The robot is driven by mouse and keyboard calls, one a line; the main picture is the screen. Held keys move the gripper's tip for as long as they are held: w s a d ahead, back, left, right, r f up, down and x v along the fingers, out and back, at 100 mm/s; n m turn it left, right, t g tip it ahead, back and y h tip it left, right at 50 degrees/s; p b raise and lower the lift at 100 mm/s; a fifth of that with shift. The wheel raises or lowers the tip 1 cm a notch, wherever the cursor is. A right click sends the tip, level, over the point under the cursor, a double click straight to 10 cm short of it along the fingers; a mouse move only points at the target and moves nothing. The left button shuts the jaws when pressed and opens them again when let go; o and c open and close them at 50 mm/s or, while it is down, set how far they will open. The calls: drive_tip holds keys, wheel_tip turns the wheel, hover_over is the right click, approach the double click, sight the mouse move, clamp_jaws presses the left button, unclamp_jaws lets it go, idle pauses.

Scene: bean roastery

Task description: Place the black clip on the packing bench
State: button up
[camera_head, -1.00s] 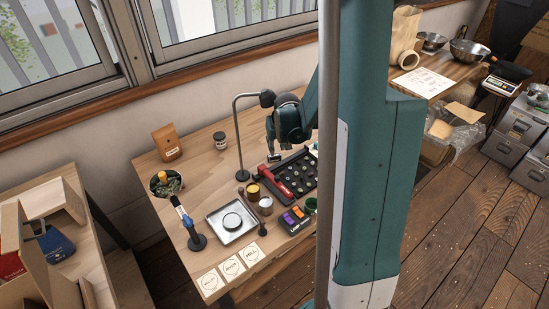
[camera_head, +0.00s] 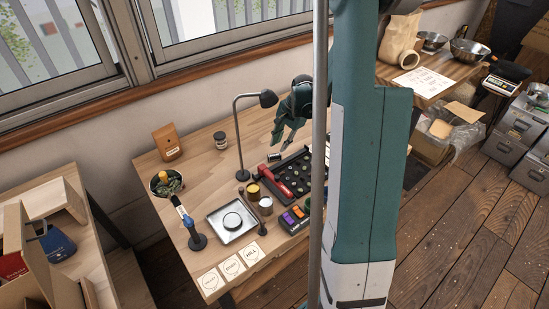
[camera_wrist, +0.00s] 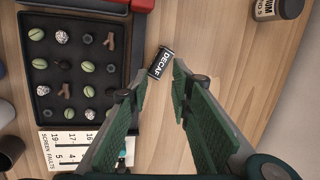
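A small black clip with a white DECAF label (camera_wrist: 160,62) lies on the wooden table, just beyond my fingertips in the wrist view. It also shows in the head view (camera_head: 273,157), beside the black sample tray. My gripper (camera_wrist: 160,78) is open and empty, its two green fingers spread on either side of the line to the clip. In the head view, my gripper (camera_head: 285,147) hangs above the table close to the clip. Which surface is the packing bench is not labelled; a side bench with a paper bag (camera_head: 399,38) stands at the right rear.
The black tray (camera_wrist: 83,14) holds beans and other bits, with a red-handled tool (camera_head: 268,176) at its edge. A desk lamp (camera_head: 240,140) stands left of my gripper. A dark jar (camera_wrist: 278,9) sits upper right in the wrist view. Bare wood lies between jar and clip.

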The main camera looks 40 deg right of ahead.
sight(275, 155)
drive_tip(key=m, duration=0.1)
drive_tip(key=m+y, duration=0.1)
drive_tip(key=shift+w+d+r+m, duration=0.15)
drive_tip(key=shift+d+m, duration=0.25)
drive_tip(key=m, duration=0.2)
drive_tip(key=m+y, duration=0.1)
drive_tip(key=shift+w+d+r+g, duration=0.1)
drive_tip(key=shift+d+r+g, duration=0.2)
drive_tip(key=shift+d+g, duration=0.1)
drive_tip(key=shift+a, duration=0.1)
drive_tip(key=shift+x, duration=1.3)
drive_tip(key=shift+b+x, duration=0.9)
drive_tip(key=shift+x, duration=1.7)
drive_tip(key=c, duration=0.4)
